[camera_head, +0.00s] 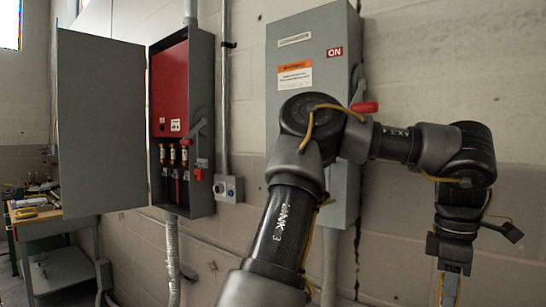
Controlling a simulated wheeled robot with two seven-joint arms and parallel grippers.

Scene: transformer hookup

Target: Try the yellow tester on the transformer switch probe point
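An open grey switch box (202,110) hangs on the wall left of centre, its door swung out to the left. Inside are a red panel (170,85), several brass-coloured fuses and red parts below them. I cannot make out which spot is the probe point. A small yellow item (25,212), possibly the tester, lies on the bench at far left. My arm, seemingly the right one, rises from the bottom centre and bends right. Its gripper (451,288) points down at the lower right, its fingertips cut off by the frame. My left gripper is out of view.
A closed grey switch box (300,30) with an ON label and red-tipped handle stands behind my arm, partly hidden. A small button box (229,189) and conduits are on the wall. The bench (40,216) holds several tools.

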